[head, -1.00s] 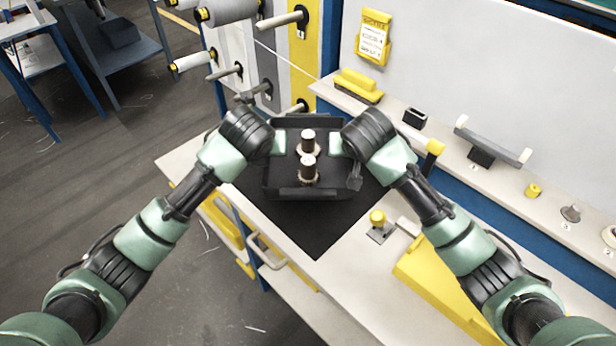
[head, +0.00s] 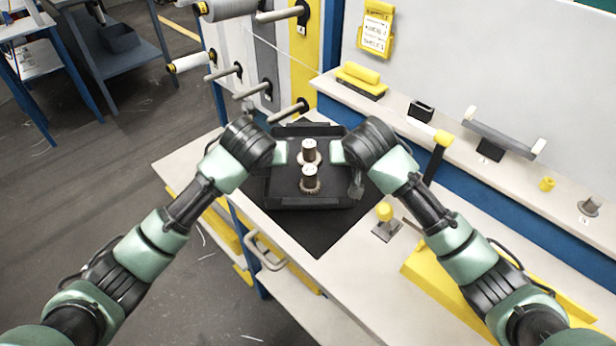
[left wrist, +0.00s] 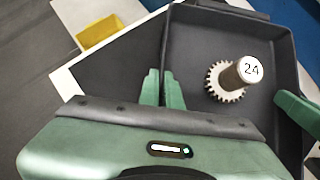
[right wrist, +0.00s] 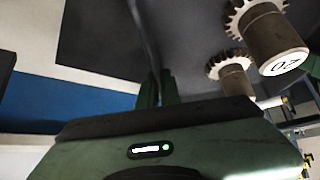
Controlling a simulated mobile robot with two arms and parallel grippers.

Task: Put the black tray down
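The black tray (head: 282,188) is at the middle of the head view, over a dark mat (head: 318,238) on the light worktop. Two metal spools with toothed bases (head: 310,180) stand upright in it; the left wrist view shows one labelled 24 (left wrist: 238,78). My left gripper (head: 280,152) is shut on the tray's left wall, one finger on each side in the left wrist view (left wrist: 161,88). My right gripper (head: 338,152) is shut on the right wall, also seen in the right wrist view (right wrist: 157,90). Whether the tray's underside touches the mat is hidden.
A yellow-topped button (head: 385,212) stands on the worktop right of the mat. A ledge with a yellow block (head: 360,78) and small fixtures runs behind. Pegs with rolls (head: 188,62) stick out at the back left. The worktop's left edge is close to the tray.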

